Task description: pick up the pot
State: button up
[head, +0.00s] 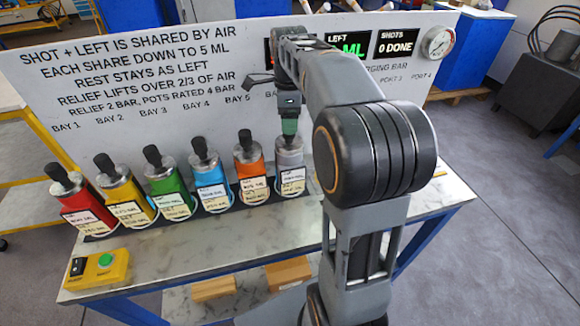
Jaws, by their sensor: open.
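Several flanged pots with black knobs stand in a row on the bench: red (82,205), yellow (127,194), green (168,187), blue (211,176), orange (249,170) and grey (289,160) at the right end. Each has a white label at its front, with writing too small to read surely. My gripper (289,132) points down at the top of the grey pot, its fingers around or just above the knob. The gripper is open. The grey pot's knob is hidden by it, and I cannot tell whether they touch. The grey pot stands upright in the row.
A white sign board (150,75) with printed rules and bay names stands behind the pots. A round gauge (437,43) and displays are at its right. A yellow switch box (97,269) with a green button sits at the bench's front left. The bench top (200,240) before the pots is clear.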

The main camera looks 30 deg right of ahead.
aim_at(289, 159)
jog(key=shift+f, duration=2.2)
jog(key=shift+c, duration=0.3)
grip_shut()
